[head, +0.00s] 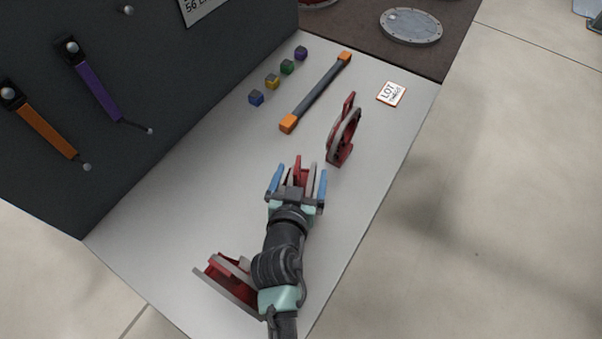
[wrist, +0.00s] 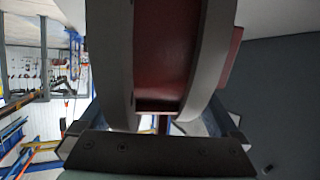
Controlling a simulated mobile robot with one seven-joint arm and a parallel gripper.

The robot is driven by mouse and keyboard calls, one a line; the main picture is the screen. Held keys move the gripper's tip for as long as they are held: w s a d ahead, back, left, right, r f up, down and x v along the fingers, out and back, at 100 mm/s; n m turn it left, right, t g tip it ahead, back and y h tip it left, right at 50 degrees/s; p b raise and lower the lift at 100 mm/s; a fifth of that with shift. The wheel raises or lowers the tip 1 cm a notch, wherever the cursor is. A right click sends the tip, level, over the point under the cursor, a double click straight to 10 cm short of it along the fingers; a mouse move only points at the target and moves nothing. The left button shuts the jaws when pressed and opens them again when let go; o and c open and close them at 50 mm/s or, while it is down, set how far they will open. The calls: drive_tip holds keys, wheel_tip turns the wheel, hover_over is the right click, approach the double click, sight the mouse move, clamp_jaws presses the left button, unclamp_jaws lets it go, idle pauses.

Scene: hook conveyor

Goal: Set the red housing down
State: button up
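A red housing with grey rims (head: 298,170) sits between the blue fingers of my gripper (head: 298,182) in the head view. In the wrist view the red and grey housing (wrist: 165,55) fills the middle, close to the palm, with a finger along each side. My gripper looks shut on it, over the pale bench (head: 205,190). The housing's underside is hidden, so I cannot tell whether it touches the bench.
Another red housing (head: 343,137) stands farther back, and one (head: 230,277) lies near my arm. A grey bar with orange ends (head: 316,92), small coloured cubes (head: 272,81) and a lot card (head: 391,93) are at the back. A dark panel (head: 130,95) borders the left. The bench's left middle is clear.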

drive_tip(key=shift+r, duration=0.15)
drive_tip(key=b+v, duration=0.1)
drive_tip(key=v, duration=1.1)
drive_tip(key=w+r+t, duration=0.1)
drive_tip(key=w+r, duration=0.1)
drive_tip(key=r, duration=0.2)
drive_tip(key=w+r+t, duration=0.1)
drive_tip(key=w+r, duration=0.1)
drive_tip(key=r, duration=0.2)
drive_tip(key=w+r+t, duration=0.1)
drive_tip(key=w+r, duration=0.2)
drive_tip(key=r, duration=0.2)
drive_tip(key=shift+d, duration=0.35)
wheel_tip(320, 180, up, 30)
drive_tip(key=t+y, duration=0.1)
drive_tip(key=t, duration=0.6)
drive_tip(key=s+r+n+t+y, duration=0.1)
drive_tip(key=s+r+t, duration=0.3)
drive_tip(key=r, duration=0.8)
drive_tip(key=shift+s+d+r+n+y, duration=0.25)
drive_tip(key=shift+s+n, duration=0.35)
drive_tip(key=shift+s, duration=0.55)
